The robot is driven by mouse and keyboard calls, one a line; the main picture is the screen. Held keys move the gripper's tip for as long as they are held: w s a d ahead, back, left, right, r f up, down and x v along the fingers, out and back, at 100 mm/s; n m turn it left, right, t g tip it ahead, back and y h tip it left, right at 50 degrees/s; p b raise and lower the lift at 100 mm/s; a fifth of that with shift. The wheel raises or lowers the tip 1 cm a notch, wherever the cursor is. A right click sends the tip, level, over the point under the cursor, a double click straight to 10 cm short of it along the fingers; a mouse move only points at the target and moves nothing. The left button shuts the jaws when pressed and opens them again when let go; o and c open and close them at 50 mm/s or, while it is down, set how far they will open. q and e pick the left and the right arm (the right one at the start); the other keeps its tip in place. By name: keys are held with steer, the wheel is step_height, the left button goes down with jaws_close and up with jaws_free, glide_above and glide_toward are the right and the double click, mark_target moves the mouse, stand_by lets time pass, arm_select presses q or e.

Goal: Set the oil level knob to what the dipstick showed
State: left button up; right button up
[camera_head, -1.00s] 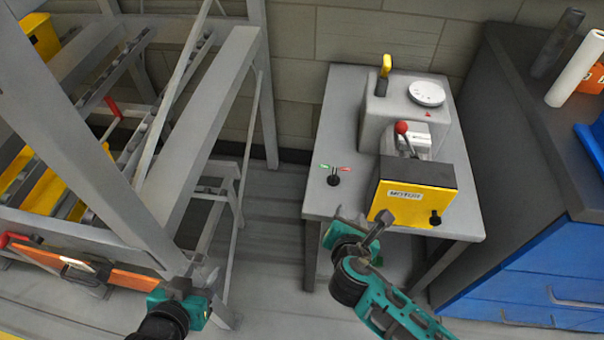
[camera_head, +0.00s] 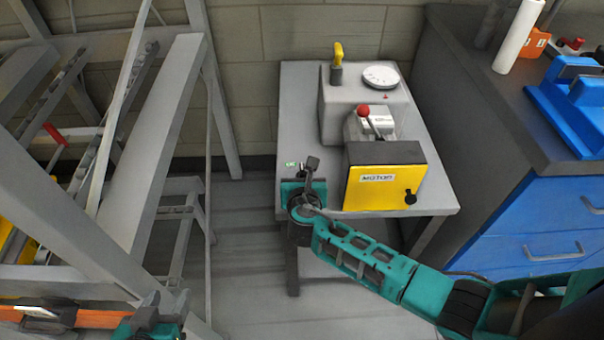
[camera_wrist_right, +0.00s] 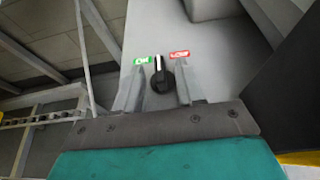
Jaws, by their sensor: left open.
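The black oil level knob (camera_wrist_right: 161,80) shows in the right wrist view, its white pointer mark between the green OK label (camera_wrist_right: 143,61) and the red LOW label (camera_wrist_right: 180,54). My right gripper (camera_wrist_right: 159,75) is open, with one finger on each side of the knob; contact cannot be told. In the head view my right gripper (camera_head: 306,170) hides the knob and red label, while the green label (camera_head: 290,164) shows. The yellow-handled dipstick (camera_head: 338,54) stands upright in the grey housing (camera_head: 341,108). My left gripper (camera_head: 150,308) is open at the bottom left, away from the table.
The grey table (camera_head: 300,95) also bears a white dial (camera_head: 381,76), a red-tipped lever (camera_head: 364,112) and a yellow motor box (camera_head: 385,189). A metal conveyor frame (camera_head: 165,140) stands left. A blue cabinet (camera_head: 540,215) stands right.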

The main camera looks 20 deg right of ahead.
steer(key=shift+x, duration=1.1)
steer(key=shift+s, duration=0.1)
jaws_close()
